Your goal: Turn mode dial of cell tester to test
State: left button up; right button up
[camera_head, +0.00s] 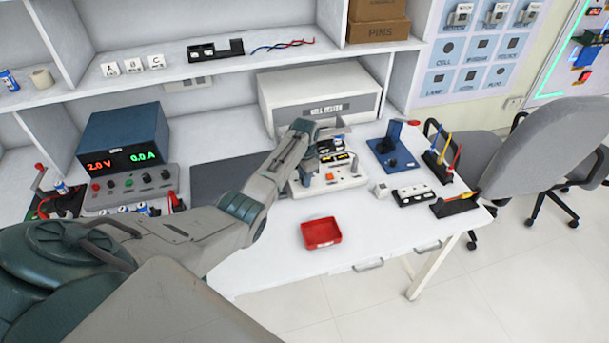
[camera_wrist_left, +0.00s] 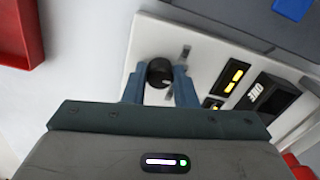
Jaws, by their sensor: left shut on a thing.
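The cell tester is a white panel (camera_head: 345,183) in front of a grey box (camera_head: 285,92) lettered as the cell tester. The panel also shows tilted in the left wrist view (camera_wrist_left: 150,40). Its mode dial is a small round black knob (camera_wrist_left: 159,70) with a pale mark, between my left gripper's two blue fingers (camera_wrist_left: 159,85). My left gripper (camera_head: 318,155) is shut on this dial; in the head view the gripper and arm hide it. The dial's setting cannot be read. My right gripper is not in view.
A red tray (camera_head: 321,233) lies near the table's front edge. A blue power supply (camera_head: 124,140) stands left. A blue stand (camera_head: 394,155), a black cell holder (camera_head: 413,195) and tool holders (camera_head: 455,206) are right of the tester. Clear white table surrounds the tray.

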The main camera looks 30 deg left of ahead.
pick_arm(q)
jog(key=shift+m, duration=0.3)
jog(key=o, duration=1)
notch_tip(320, 180, up, 11)
jog(key=b, duration=0.1)
jog(key=shift+b, duration=0.4)
jog(key=shift+d+f, duration=0.1)
jog(key=shift+f, duration=0.05)
